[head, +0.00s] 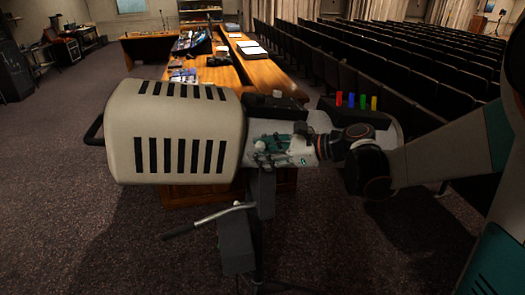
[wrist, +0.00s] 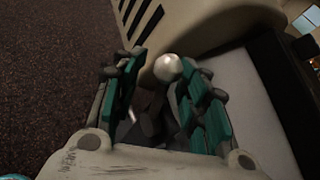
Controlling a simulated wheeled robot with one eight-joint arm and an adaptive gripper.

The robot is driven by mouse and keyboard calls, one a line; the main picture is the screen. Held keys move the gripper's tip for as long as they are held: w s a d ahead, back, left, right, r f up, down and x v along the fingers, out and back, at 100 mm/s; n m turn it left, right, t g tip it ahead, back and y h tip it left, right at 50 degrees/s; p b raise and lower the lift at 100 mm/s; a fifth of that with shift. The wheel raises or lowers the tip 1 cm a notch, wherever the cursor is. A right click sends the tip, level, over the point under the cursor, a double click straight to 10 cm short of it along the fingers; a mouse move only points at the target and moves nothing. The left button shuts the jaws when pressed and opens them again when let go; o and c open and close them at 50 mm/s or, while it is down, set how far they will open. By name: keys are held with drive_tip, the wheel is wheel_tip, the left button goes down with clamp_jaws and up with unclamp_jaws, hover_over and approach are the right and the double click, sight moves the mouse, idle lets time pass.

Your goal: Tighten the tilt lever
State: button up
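A beige lamp housing (head: 175,130) with black vent slots stands on a grey stand (head: 237,245). My gripper (head: 262,147) is in front of the housing's right part. In the wrist view my gripper (wrist: 165,95) is open, with teal pads either side of a dark lever with a silver ball knob (wrist: 168,68). Whether any pad touches the lever is unclear. The gripper hides this lever in the head view. A grey bar with a dark grip (head: 205,218) sticks out left below the housing.
A black handle (head: 93,130) is on the housing's left end. Behind stands a wooden desk (head: 255,68) with equipment. Coloured pegs (head: 352,100) stand in a row behind my wrist. Seat rows (head: 390,60) fill the right; carpet (head: 60,200) is clear at left.

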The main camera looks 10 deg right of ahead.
drive_tip(key=shift+w, duration=0.1)
drive_tip(key=v, duration=1.2)
drive_tip(key=shift+c, duration=0.4)
